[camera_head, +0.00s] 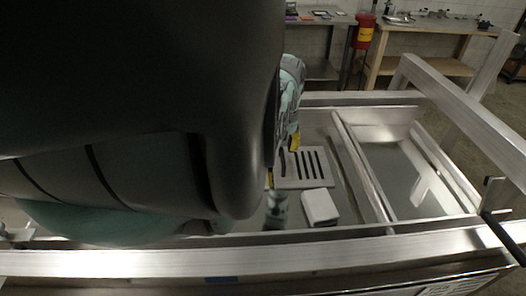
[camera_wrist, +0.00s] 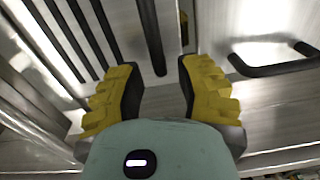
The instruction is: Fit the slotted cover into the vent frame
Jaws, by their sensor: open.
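The slotted cover (camera_head: 315,181) is a light metal plate with several dark slots, lying inside the trailer frame in the head view. It fills the upper left of the wrist view (camera_wrist: 122,42), where a longer dark bar (camera_wrist: 150,38) runs beside the slots. My gripper (camera_wrist: 160,88) is open, with its yellow fingers spread either side of the bar's lower end; nothing shows held between them. In the head view, my dark arm hides most of the gripper and what lies left of the cover. I cannot make out the vent frame with certainty.
A white block (camera_head: 320,207) lies just in front of the cover. A dark curved handle (camera_wrist: 275,69) is right of my fingers in the wrist view. Aluminium rails (camera_head: 360,165) divide the trailer, and an upright frame (camera_head: 465,105) stands at right. Workbenches (camera_head: 425,25) are behind.

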